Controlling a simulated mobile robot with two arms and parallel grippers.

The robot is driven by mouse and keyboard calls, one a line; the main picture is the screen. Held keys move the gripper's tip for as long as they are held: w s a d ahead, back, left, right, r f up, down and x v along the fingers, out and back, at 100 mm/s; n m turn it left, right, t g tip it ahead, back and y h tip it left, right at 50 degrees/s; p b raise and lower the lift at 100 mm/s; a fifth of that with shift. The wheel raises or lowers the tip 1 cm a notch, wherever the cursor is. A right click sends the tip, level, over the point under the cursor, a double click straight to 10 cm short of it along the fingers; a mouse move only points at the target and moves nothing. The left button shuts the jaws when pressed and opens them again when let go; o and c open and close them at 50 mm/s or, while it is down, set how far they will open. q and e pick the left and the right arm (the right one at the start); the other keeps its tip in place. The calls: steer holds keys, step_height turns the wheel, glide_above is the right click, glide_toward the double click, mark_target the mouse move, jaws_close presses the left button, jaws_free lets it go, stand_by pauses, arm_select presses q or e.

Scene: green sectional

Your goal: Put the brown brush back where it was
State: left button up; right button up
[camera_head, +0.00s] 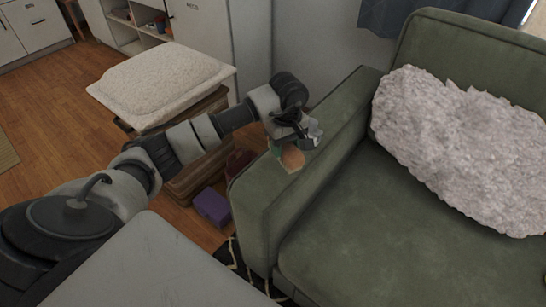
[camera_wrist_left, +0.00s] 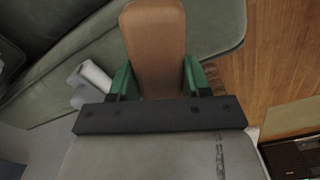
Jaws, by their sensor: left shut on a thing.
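The brown brush (camera_head: 292,159) is over the front part of the green sofa's left armrest (camera_head: 318,150). I cannot tell whether it touches the armrest. In the left wrist view the brush (camera_wrist_left: 155,45) is a smooth, rounded brown block between the green fingers. My left gripper (camera_head: 285,150) is shut on it; its fingers also show in the wrist view (camera_wrist_left: 157,80). The gripper and wrist hide part of the brush in the head view. My right gripper is in neither view.
A fluffy pale pillow (camera_head: 460,145) lies on the sofa. A pale cushion (camera_head: 162,82) tops a brown stand left of the armrest. A purple box (camera_head: 212,207) is on the wooden floor below. The sofa seat (camera_head: 400,240) is clear at the front.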

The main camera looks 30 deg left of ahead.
arm_select(q)
steer(key=a, duration=0.1)
steer(key=a+f, duration=0.2)
steer(key=shift+s+a, duration=0.15)
steer(key=shift+s, duration=0.1)
steer(key=shift+f, duration=0.6)
step_height(320, 180, down, 2)
steer(key=shift+f, duration=0.45)
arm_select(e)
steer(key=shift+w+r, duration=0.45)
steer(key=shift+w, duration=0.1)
arm_select(q)
steer(key=shift+f+b, duration=0.1)
steer(key=shift+b, duration=0.2)
steer(key=o, duration=0.9)
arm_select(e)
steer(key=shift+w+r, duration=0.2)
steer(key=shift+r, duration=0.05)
